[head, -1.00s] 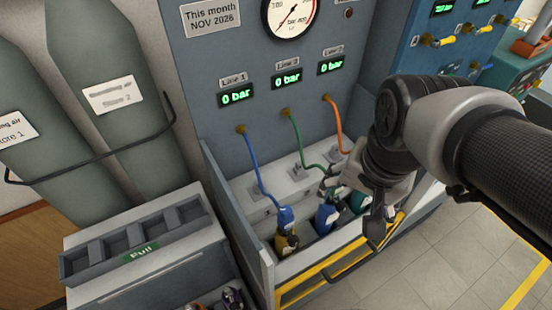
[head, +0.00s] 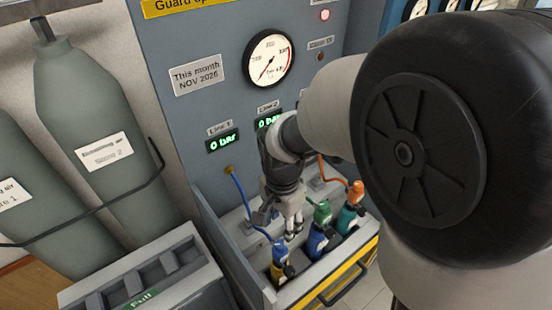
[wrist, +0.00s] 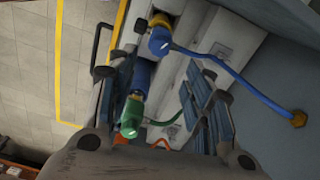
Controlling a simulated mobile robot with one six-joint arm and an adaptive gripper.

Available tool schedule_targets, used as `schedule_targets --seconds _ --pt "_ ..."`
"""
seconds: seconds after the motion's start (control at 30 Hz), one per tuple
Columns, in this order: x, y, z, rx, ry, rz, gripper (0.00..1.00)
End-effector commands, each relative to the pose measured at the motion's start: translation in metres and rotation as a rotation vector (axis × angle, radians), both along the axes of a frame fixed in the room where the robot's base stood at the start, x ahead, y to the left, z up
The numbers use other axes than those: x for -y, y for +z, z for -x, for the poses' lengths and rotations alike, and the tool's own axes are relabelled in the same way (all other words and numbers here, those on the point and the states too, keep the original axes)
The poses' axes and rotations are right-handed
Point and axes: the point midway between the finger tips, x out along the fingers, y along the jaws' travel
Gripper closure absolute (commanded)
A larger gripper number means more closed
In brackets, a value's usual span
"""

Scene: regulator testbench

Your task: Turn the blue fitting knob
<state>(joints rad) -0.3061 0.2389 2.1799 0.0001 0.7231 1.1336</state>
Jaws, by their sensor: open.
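The blue fitting knob (head: 279,246) tops a yellow cylinder at the left end of the trough, with a blue hose running up to the panel. It also shows in the wrist view (wrist: 159,41), at the top centre, beyond the fingertips. My gripper (head: 279,224) points down over the trough, open and empty, close above and behind the blue knob. In the wrist view my gripper's fingers (wrist: 166,76) are spread apart, and no contact with the blue knob shows. A green fitting (head: 322,212) on a blue cylinder sits to the right; it lies near the left finger in the wrist view.
An orange fitting (head: 356,192) on a teal cylinder stands farther right. A yellow guard (head: 340,277) with a dark handle fronts the trough. A gauge (head: 270,61) and displays reading 0 bar are on the panel (head: 165,45). Grey gas cylinders (head: 92,130) stand left.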

Motion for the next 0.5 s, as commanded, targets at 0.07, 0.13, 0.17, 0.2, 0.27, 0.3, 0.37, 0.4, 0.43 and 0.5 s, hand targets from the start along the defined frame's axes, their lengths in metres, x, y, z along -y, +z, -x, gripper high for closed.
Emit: schedule_targets --seconds 0.07,0.13,0.17,0.2,0.27,0.3,0.37,0.4,0.43,0.5 --pt "0.0 -0.021 0.001 -0.005 0.0 0.002 0.53" --pt "0.0 -0.036 0.001 -0.004 0.0 0.001 0.53" --pt "0.0 -0.042 0.001 -0.004 0.0 0.001 0.53" --pt "0.0 -0.05 0.001 -0.004 0.0 0.001 0.53" --pt "0.0 -0.06 0.001 -0.004 0.0 0.001 0.53" --pt "0.001 -0.066 0.001 -0.004 0.001 0.001 0.53" --pt "0.0 -0.074 0.001 -0.003 0.001 0.001 0.53" --pt "0.0 -0.077 0.0 -0.002 0.001 0.001 0.53" --pt "0.0 -0.08 0.001 -0.002 0.001 0.001 0.53" --pt "0.0 -0.084 0.0 -0.001 0.001 0.001 0.53"
